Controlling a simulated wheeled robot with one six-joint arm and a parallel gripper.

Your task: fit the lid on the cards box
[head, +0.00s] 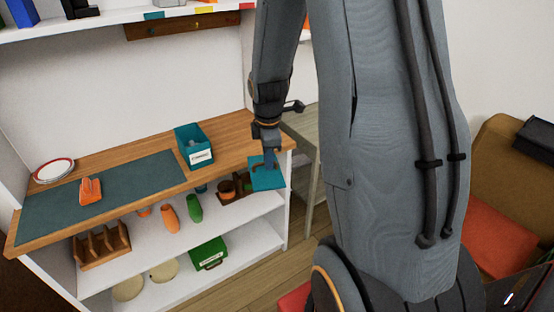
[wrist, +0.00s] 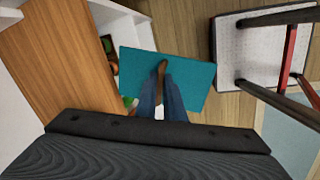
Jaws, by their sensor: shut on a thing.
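The label's writing is too small to read. The lid (head: 266,181) is a flat teal panel at the right end of the worktop, to the right of the box and apart from it. My gripper (head: 268,160) is shut on the lid's brown handle. The wrist view shows the lid (wrist: 195,82) beneath my gripper (wrist: 161,92), over the worktop unit's edge and the floor. The box is not seen in the wrist view.
Shelves below hold bottles, a rack (head: 100,246) and a green box (head: 209,254). A chair (wrist: 255,60) stands right in the wrist view.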

